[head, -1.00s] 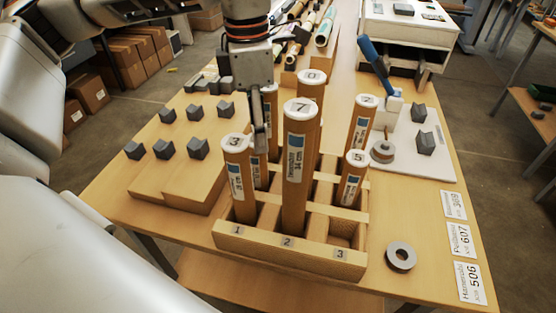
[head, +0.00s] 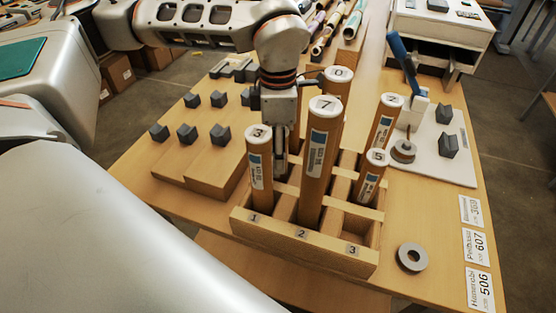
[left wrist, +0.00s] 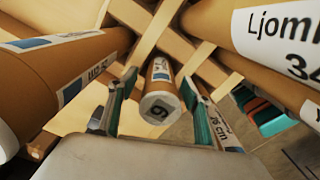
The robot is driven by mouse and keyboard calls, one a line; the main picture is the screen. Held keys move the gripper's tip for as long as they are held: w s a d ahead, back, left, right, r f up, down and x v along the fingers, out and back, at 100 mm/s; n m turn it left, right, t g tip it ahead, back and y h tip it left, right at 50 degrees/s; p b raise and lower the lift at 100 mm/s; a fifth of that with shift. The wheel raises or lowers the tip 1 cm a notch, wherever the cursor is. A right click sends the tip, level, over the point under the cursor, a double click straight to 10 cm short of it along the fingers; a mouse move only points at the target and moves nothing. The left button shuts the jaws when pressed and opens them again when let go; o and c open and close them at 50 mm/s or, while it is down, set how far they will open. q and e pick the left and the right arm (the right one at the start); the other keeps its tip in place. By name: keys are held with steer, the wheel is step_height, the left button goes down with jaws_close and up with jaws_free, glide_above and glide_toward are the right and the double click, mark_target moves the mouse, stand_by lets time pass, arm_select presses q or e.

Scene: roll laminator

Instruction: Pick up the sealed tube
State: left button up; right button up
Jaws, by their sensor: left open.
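Several brown cardboard tubes with white numbered end caps stand upright in a wooden rack (head: 268,238) with numbered compartments. The tallest tube, capped 7 (head: 317,160), stands in front. The tube capped 3 (head: 259,170) is at front left and the tube capped 5 (head: 371,177) at right. My left gripper (head: 281,168) points down among them, behind tubes 3 and 7. In the left wrist view my left gripper (left wrist: 152,110) is open, its fingers either side of a tube (left wrist: 160,82) whose cap reads 6 or 9. Contact cannot be told. This tube is mostly hidden in the head view.
Tall tubes crowd close on both sides of the gripper. A grey ring (head: 411,257) lies right of the rack. A white board (head: 437,150) holds a blue-handled tool (head: 402,62). Grey blocks (head: 187,133) stand on wooden boards at left. Job cards (head: 478,247) line the right edge.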

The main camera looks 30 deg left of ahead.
arm_select(q)
steer(key=c, duration=1.3)
steer(key=shift+r, duration=0.1)
step_height(320, 180, up, 20)
steer(key=shift+f+p, duration=0.1)
steer(key=shift+p, duration=0.25)
